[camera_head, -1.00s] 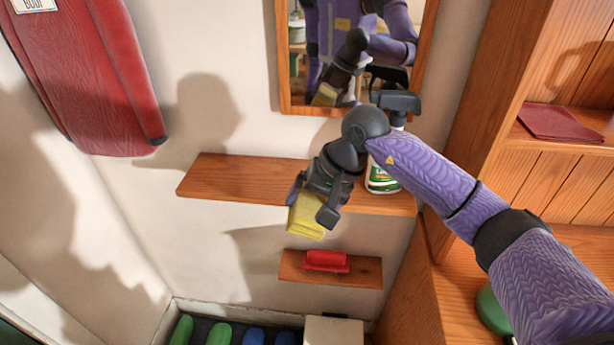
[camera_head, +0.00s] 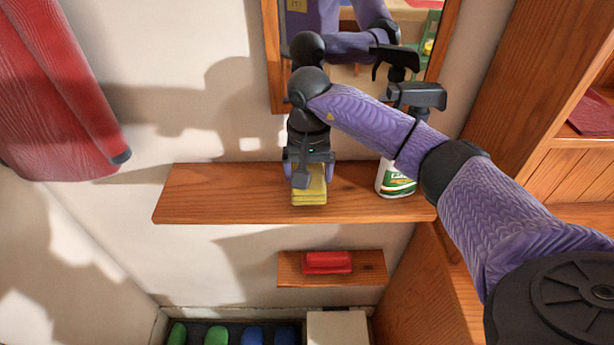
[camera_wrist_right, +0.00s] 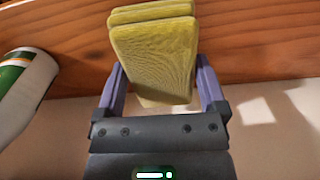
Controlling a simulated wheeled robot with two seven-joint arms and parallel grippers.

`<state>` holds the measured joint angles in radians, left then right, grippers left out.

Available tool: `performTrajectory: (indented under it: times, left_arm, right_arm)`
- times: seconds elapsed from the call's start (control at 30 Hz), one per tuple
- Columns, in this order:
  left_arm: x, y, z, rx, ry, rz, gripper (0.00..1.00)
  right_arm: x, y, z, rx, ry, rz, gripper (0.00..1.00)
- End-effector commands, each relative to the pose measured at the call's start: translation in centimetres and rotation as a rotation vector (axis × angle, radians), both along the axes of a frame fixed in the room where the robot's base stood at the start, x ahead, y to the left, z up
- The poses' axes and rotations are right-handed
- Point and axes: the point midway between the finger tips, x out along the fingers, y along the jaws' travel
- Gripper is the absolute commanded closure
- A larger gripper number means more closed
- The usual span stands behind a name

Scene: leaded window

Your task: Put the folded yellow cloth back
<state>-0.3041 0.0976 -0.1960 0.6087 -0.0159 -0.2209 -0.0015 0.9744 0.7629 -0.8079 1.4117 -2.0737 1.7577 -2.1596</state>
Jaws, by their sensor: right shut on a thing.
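The folded yellow cloth (camera_head: 309,190) is at the upper wooden shelf (camera_head: 225,195), near the shelf's middle. My right gripper (camera_head: 310,172) is shut on it, with a finger on each side. In the right wrist view the yellow cloth (camera_wrist_right: 155,50) sits between the fingers of my right gripper (camera_wrist_right: 160,90), its folded layers at the far end, against the wooden shelf (camera_wrist_right: 255,40). I cannot tell whether the cloth rests on the board or is just above it. My left gripper is not in view.
A spray bottle (camera_head: 395,178) stands on the same shelf to the right, also at the left in the wrist view (camera_wrist_right: 22,85). The shelf's left part is clear. A mirror (camera_head: 350,60) hangs above. A red object (camera_head: 327,262) lies on a smaller shelf (camera_head: 365,270) below.

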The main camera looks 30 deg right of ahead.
Motion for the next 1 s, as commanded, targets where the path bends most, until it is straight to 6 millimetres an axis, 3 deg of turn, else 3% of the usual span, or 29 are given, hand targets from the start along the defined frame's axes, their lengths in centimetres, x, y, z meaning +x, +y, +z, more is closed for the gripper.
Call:
performTrajectory:
  times: [0.07, 0.23, 0.27, 0.3, 0.57, 0.9, 1.0]
  left_arm:
    - [0.0, -0.1, -0.2, -0.002, -0.001, 0.001, 0.41]
    - [0.2, -0.5, -0.2, -0.009, -0.005, 0.002, 0.41]
    - [0.3, -0.6, -0.2, -0.01, -0.006, 0.002, 0.41]
    - [0.4, -0.7, -0.2, -0.011, -0.008, 0.002, 0.41]
    - [0.7, -0.9, -0.1, -0.016, -0.015, 0.003, 0.41]
    - [0.7, -0.3, 0.9, -0.007, -0.016, -0.001, 0.41]
    - [0.6, 0.0, 1.1, -0.001, -0.014, -0.002, 0.41]
  right_arm:
    - [-0.1, 0.0, -1.5, 0.001, 0.003, 0.0, 0.65]
    - [0.0, 0.0, -1.5, 0.0, -0.001, 0.001, 0.65]
    - [0.0, 0.0, -1.5, 0.001, -0.001, 0.001, 0.03]
    - [0.0, 0.0, -1.5, 0.001, -0.001, 0.001, 0.0]
    - [0.0, 0.0, -0.9, 0.001, -0.003, 0.001, 0.0]
    - [-0.1, 0.1, 7.8, 0.0, -0.005, 0.001, 0.0]
    - [-0.1, 0.1, 9.6, 0.002, -0.005, 0.0, 0.0]
